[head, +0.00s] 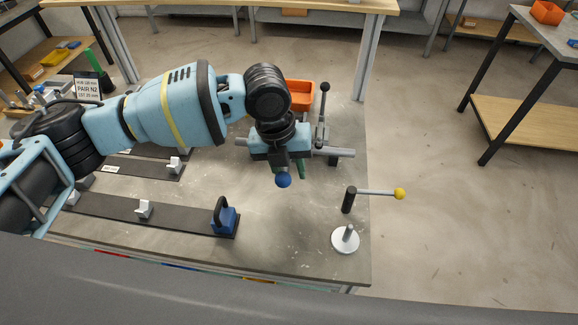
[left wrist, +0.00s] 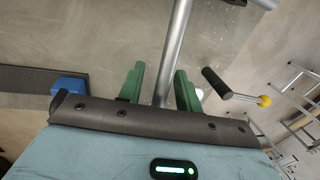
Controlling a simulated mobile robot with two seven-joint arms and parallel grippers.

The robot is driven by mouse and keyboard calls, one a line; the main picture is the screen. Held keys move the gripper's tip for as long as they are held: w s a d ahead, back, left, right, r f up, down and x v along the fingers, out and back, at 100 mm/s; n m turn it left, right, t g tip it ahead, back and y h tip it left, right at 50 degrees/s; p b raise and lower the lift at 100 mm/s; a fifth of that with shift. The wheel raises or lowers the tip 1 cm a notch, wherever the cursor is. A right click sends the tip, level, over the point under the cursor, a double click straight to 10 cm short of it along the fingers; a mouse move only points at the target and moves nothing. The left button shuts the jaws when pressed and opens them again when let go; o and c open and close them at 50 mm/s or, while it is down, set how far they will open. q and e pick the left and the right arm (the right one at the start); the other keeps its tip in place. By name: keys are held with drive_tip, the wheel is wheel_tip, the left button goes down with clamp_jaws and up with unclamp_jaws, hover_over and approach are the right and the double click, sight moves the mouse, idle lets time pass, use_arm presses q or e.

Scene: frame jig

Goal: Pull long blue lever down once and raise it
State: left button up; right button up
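The long lever's blue ball knob (head: 283,180) shows just below my left gripper (head: 290,168) in the head view; most of its shaft is hidden there by my gripper and wrist. In the left wrist view a grey rod (left wrist: 177,45), seemingly the lever's shaft, runs between the green fingers of my left gripper (left wrist: 160,80). The fingers are apart, with a clear gap on the rod's left; the rod is nearer the right finger. The blue knob is not visible in that view. My right gripper is in neither view.
A lever with a yellow knob (head: 398,193) and a white disc with a peg (head: 345,240) stand at the table's right. A blue clamp (head: 225,220) sits on a dark rail. A black-knobbed upright lever (head: 322,112) and an orange bin (head: 299,94) are behind my gripper.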

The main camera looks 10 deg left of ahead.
use_arm(q)
clamp_jaws()
drive_tip(key=shift+r, duration=0.15)
